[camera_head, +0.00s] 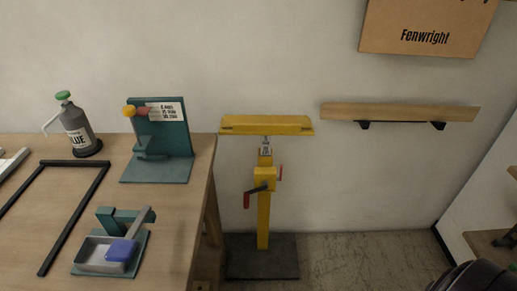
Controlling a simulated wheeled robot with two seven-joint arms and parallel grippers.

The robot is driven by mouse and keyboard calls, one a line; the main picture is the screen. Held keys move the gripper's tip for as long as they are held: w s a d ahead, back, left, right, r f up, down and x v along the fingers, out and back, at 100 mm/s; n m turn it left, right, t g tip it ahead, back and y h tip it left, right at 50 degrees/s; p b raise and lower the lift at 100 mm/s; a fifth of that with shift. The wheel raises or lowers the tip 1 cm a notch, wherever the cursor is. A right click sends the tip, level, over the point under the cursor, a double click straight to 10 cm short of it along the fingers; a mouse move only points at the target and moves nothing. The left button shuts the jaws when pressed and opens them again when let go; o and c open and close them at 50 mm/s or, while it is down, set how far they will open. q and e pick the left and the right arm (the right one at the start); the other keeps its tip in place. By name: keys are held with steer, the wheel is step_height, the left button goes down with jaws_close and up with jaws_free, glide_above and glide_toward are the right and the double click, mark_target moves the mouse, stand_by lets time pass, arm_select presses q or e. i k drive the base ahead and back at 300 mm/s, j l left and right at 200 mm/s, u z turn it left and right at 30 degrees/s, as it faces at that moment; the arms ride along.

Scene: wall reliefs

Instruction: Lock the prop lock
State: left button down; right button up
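A yellow prop stand (263,220) stands upright on a dark floor plate (262,258), just right of the workbench. A yellow crossbar (266,125) lies level on top of its post. A yellow block (264,180) sits partway up the post. A dark lever with a red grip (247,200) hangs down on the block's left side. Neither of my grippers is recognisable in view, and nothing touches the prop.
The wooden workbench (170,222) at left holds a grey glue bottle (77,128), a teal upright fixture (172,140), a black frame (62,243) and a tray with a blue block (120,250). A wall shelf (400,112) is at right. Floor right of the prop is clear.

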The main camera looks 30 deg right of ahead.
mark_target(280, 179)
steer(key=l+z, duration=0.4)
steer(key=l, duration=1.1)
